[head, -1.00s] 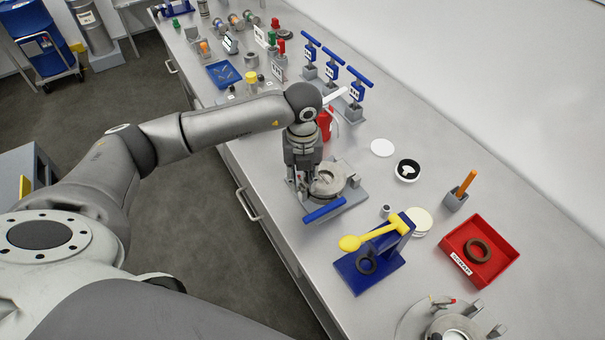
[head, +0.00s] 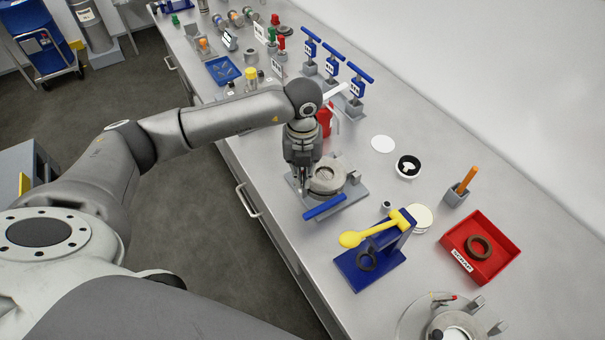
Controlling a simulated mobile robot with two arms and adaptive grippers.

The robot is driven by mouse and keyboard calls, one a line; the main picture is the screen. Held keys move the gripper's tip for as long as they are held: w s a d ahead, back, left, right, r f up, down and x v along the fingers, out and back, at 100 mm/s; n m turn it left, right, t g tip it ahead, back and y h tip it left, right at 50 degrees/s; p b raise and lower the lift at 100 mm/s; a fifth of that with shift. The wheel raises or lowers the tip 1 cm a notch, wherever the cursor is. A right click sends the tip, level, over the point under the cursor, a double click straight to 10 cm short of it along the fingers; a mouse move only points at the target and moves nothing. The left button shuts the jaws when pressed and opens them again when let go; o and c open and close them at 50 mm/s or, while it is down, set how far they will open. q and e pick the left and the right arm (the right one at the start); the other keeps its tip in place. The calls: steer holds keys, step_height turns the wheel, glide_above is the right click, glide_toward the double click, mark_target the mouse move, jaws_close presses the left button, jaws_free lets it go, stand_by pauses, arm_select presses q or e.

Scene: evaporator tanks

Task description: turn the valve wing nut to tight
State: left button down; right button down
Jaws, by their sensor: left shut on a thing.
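A grey round valve body (head: 327,178) sits on a grey plate (head: 352,193) in the middle of the bench, with a blue bar handle (head: 324,208) at its front. My left gripper (head: 303,187) points down at the left side of the valve body. It is shut on a small part there, which I take to be the wing nut. The wing nut itself is hidden by the fingers, so its angle cannot be told. My right gripper is not in view.
A blue stand with a yellow lever (head: 370,234) is right of the valve, with a red tray (head: 498,264) beyond it. Blue-handled T-shaped tools (head: 356,88) and a red bottle (head: 323,121) stand behind. The bench's front edge is close on the left.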

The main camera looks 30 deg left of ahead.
arm_select(q)
steer(key=m+b, duration=0.7)
steer(key=shift+f+b, duration=0.2)
steer(key=shift+b, duration=0.15)
steer(key=shift+r+m+b, duration=0.2)
steer(key=shift+m+b, duration=1.1)
steer(key=shift+m, duration=0.3)
steer(key=c, duration=1.6)
jaws_free()
steer(key=shift+c, duration=0.2)
steer(key=shift+r, duration=0.1)
